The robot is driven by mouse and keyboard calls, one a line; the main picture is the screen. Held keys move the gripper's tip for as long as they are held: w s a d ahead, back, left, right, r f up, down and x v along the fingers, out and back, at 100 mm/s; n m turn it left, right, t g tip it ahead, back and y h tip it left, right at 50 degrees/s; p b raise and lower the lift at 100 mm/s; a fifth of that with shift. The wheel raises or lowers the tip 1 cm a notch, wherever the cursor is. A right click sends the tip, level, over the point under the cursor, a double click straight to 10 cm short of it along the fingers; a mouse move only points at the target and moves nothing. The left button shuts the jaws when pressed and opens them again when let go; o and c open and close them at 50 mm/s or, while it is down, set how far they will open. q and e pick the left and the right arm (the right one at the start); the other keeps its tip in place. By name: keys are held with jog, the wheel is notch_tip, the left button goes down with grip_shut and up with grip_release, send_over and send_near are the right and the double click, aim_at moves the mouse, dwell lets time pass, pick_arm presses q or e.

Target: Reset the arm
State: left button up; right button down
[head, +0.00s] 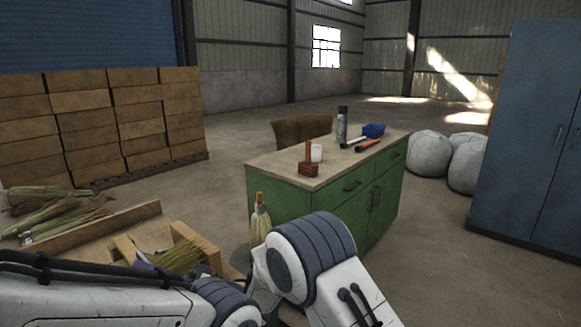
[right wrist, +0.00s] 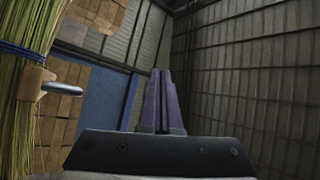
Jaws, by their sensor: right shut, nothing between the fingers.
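My right gripper (head: 143,263) shows only as a small purple patch in the head view, low on the left beside a bundle of straw. In the right wrist view its purple fingers (right wrist: 162,100) are together, with nothing between them. A straw bundle (right wrist: 28,65) with a blue band stands close on the left of that view, apart from the fingers. A wooden block with a metal pin (right wrist: 62,89) is against the straw. In the head view the straw bundle (head: 182,255) lies by a wooden frame (head: 207,252). I cannot make out my left gripper.
A green workbench (head: 280,190) with tools on top stands ahead, and a broom (head: 260,218) leans at its near corner. Loose straw (head: 60,215) lies at left before stacked cardboard boxes (head: 100,120). A blue cabinet (head: 520,130) stands right. Floor between bench and boxes is mostly clear.

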jog(key=w+f+m+t+h+b, duration=0.1)
jog(key=w+f+t+h+b, duration=0.2)
jog(key=t+h, duration=0.35)
jog(key=d+f+t+h+b, duration=0.25)
jog(key=d+f+h, duration=0.25)
jog(key=d+h, duration=0.5)
jog(key=s+d+f+n+g+h+b, duration=0.1)
jog(key=s+d+f+g+h+b, duration=0.2)
jog(key=s+d, duration=0.9)
jog(key=s+d+f+n+g+h+b, duration=0.1)
jog(key=s+d+f+g+h, duration=0.1)
jog(key=s+d+f+g, duration=0.7)
jog(key=s+d+r+t+p, duration=0.1)
jog(key=s+r+t+p, duration=0.2)
jog(key=r+p, duration=1.1)
notch_tip(320, 180, up, 4)
jog(key=shift+s+f+n+p, duration=0.15)
jog(key=shift+s+n+p, duration=0.15)
jog(key=shift+s, duration=0.7)
